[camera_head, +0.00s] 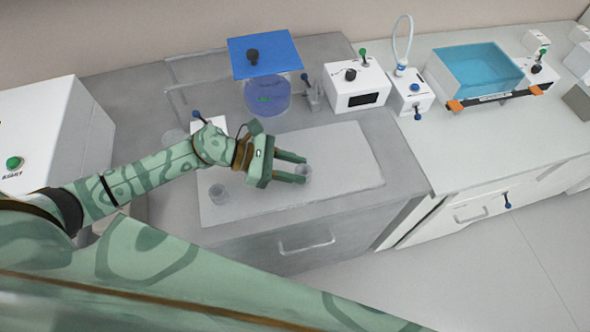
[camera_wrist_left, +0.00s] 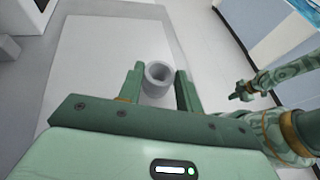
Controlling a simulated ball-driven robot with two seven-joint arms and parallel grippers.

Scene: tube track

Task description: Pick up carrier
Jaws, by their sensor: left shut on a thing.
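The carrier looks like a small grey, open-topped cylinder (camera_head: 304,172) on the pale mat (camera_head: 345,150). It also shows in the left wrist view (camera_wrist_left: 158,80), upright between the two fingers. My left gripper (camera_head: 303,169) reaches in from the left and is shut on this cylinder near the fingertips. I cannot tell whether its base is touching the mat.
A blue-topped stand with a round vessel (camera_head: 266,95) stands behind the mat. White boxes with knobs (camera_head: 357,88) and a blue-water bath (camera_head: 477,72) line the back right. A large white machine (camera_head: 45,130) stands at left. The mat's right part is clear.

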